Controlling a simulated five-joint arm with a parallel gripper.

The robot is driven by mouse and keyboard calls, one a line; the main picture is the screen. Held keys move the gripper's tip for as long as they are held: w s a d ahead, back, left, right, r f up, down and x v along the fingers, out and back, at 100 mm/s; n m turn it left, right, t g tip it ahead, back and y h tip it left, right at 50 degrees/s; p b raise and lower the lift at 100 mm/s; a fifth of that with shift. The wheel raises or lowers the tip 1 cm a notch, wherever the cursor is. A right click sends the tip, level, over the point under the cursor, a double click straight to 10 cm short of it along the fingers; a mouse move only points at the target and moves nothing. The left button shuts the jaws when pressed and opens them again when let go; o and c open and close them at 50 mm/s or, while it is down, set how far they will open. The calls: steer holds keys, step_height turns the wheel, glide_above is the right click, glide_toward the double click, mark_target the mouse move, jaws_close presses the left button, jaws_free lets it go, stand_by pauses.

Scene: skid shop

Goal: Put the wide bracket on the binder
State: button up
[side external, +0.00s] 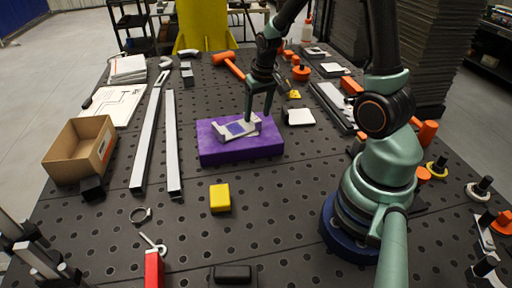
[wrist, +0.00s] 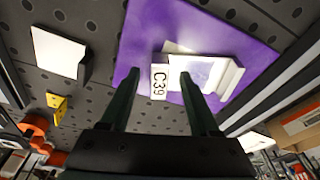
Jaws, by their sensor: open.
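The wide bracket (side external: 237,129), a pale grey piece with raised ends and a bluish-looking middle, lies on top of the purple binder (side external: 240,153). In the wrist view the bracket (wrist: 205,73) shows a white label reading C39, and the purple binder (wrist: 225,27) spreads under and around it. My gripper (side external: 258,116) is over the far right part of the binder, by the bracket's right end. In the wrist view its two fingers (wrist: 158,76) are apart, with the label end of the bracket showing between and beyond them. I cannot tell whether a finger touches it.
A yellow block (side external: 220,198) stands in front of the binder. Long metal bars (side external: 173,140) and an open cardboard box (side external: 80,150) lie to the left. A white-topped block (side external: 299,117) is right of the binder. An orange hammer (side external: 229,64) lies behind.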

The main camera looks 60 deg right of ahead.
step_height(320, 180, up, 8)
steer(key=s, duration=0.1)
steer(key=s+a+r+n+t, duration=0.1)
steer(key=s+a+r+n, duration=0.1)
steer(key=a, duration=0.5)
steer(key=s+a+r+n+t, duration=0.2)
steer(key=s+a+r+n, duration=0.1)
steer(key=a+r, duration=0.4)
steer(key=shift+s+a+n+t+y, duration=0.15)
steer(key=shift+s+n+t+y, duration=0.2)
steer(key=shift+s, duration=0.2)
